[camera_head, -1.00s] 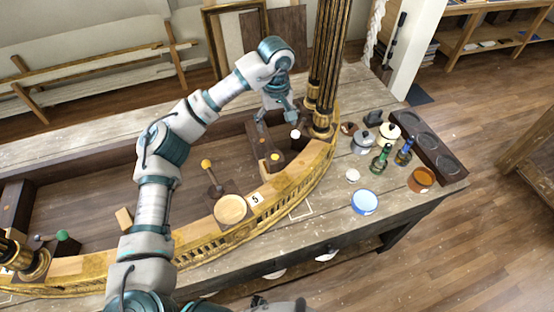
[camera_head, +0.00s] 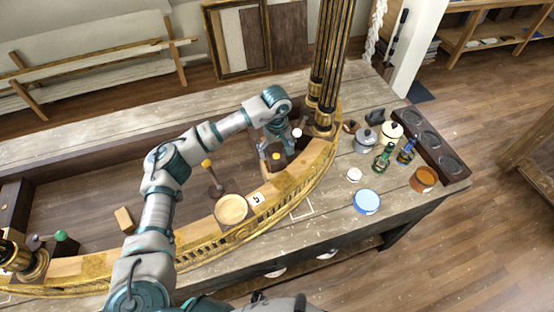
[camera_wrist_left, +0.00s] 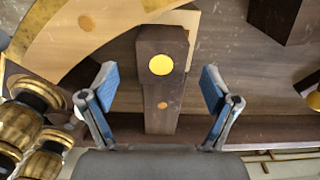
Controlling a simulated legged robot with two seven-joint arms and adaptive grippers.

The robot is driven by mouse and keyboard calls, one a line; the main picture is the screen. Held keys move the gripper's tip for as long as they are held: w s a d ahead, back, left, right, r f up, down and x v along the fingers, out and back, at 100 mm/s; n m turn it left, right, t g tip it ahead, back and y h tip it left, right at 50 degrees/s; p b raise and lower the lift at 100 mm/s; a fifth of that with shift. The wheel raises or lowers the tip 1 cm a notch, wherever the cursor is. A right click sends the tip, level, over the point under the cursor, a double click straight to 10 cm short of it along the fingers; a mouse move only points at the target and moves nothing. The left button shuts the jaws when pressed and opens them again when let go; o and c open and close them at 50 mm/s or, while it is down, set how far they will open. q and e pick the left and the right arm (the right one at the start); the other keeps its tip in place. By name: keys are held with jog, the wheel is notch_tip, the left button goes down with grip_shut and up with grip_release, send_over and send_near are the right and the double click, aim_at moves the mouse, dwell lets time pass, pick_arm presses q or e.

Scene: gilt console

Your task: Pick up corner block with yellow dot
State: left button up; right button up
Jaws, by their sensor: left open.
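The corner block with the yellow dot (camera_head: 277,162) is a dark brown block in the right corner of the gilt console. In the left wrist view the block (camera_wrist_left: 175,45) stands in the middle, its round yellow dot facing the camera. My left gripper (camera_head: 275,150) is over the block in the head view, coming from the far side. In the left wrist view the left gripper (camera_wrist_left: 159,86) is open, with one blue-padded finger on each side of the block and a gap at both sides. I cannot tell how high the fingertips are. My right gripper does not show.
The curved gilt rail (camera_head: 290,185) runs close in front of the block, and gilt columns (camera_head: 326,70) rise to its right. A white-topped knob (camera_head: 297,133) is close behind. A yellow-topped lever (camera_head: 207,164) stands to the left. Pots and bottles (camera_head: 383,158) are further right.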

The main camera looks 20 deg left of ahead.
aim_at(274, 155)
pick_arm(q)
jog(key=f, duration=0.2)
jog(key=f+p, duration=0.1)
jog(key=f, duration=0.1)
jog(key=shift+a, duration=0.4)
jog(key=shift+d+f, duration=0.1)
jog(key=shift+f, duration=0.15)
jog(key=shift+d, duration=0.35)
jog(key=shift+c, duration=0.5)
jog(key=c, duration=1.2)
jog(key=shift+c, duration=0.4)
jog(key=shift+a, duration=0.2)
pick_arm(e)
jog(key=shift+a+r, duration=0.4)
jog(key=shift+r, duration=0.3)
